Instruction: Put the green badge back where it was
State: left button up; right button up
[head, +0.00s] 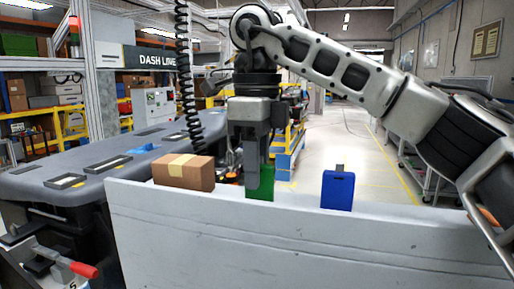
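The green badge (267,186) stands upright at the top edge of the white panel, near the middle of the head view. My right gripper (259,168) points straight down at it. One finger overlaps the left part of the badge, and the other goes down beside or behind its top. I cannot tell whether the fingers press on it or are only around it. The badge's lower edge is close to the panel's top; contact is unclear. My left gripper is not in view.
A blue badge (338,191) with a clip stands to the right along the white panel (300,250). A brown taped box (184,172) is close on the left. A grey-lidded black case (60,195) and a red-handled clamp (82,269) are further left. The panel's right stretch is bare.

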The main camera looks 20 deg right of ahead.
notch_tip(320, 180, up, 12)
dwell(0.6)
